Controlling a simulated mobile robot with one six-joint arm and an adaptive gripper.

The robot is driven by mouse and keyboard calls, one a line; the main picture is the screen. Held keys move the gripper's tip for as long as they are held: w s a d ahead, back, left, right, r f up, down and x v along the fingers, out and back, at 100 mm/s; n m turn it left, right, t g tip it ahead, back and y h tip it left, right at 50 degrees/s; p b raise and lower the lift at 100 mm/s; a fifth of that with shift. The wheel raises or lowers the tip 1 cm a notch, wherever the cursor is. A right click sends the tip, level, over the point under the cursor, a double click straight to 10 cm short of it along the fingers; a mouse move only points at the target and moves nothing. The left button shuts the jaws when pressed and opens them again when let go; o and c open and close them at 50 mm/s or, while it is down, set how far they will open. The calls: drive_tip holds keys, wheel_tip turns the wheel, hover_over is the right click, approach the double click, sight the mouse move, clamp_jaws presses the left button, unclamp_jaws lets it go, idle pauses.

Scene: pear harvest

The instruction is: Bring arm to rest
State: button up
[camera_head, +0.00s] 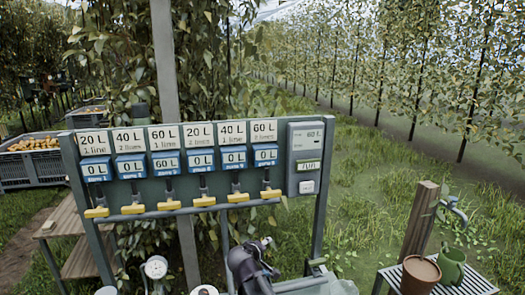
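A dark arm-like part, which appears to be mine, rises at the bottom centre in front of the valve panel (252,208). Its upper end (264,243) is small and dark, and I cannot tell whether fingers show there or whether they are open or shut. I see nothing clearly held. The part overlaps the space below the panel's pipe, and its lower portion is cut off by the frame edge.
The panel carries white labels, blue counters and several yellow handles (203,201). A control box (305,158) is at its right. A round gauge (155,267) stands below left. A wooden bench (67,223), fruit crate (33,168), brown pot (420,272) and green can (451,267) flank it.

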drive_tip(key=s+d+f+m+g, duration=0.2)
drive_tip(key=s+d+f+g, duration=0.15)
drive_tip(key=d, duration=0.25)
drive_tip(key=s+d+f+m+g, duration=0.2)
drive_tip(key=s+d+m, duration=0.1)
drive_tip(key=s+d, duration=0.15)
drive_tip(key=s+d+f+m+g+y, duration=0.3)
drive_tip(key=s+d+f+g+y, duration=0.1)
drive_tip(key=s, duration=0.8)
drive_tip(key=shift+d+g+y, duration=0.4)
drive_tip(key=shift+d+g, duration=0.45)
drive_tip(key=shift+d, duration=0.25)
drive_tip(key=shift+f, duration=0.1)
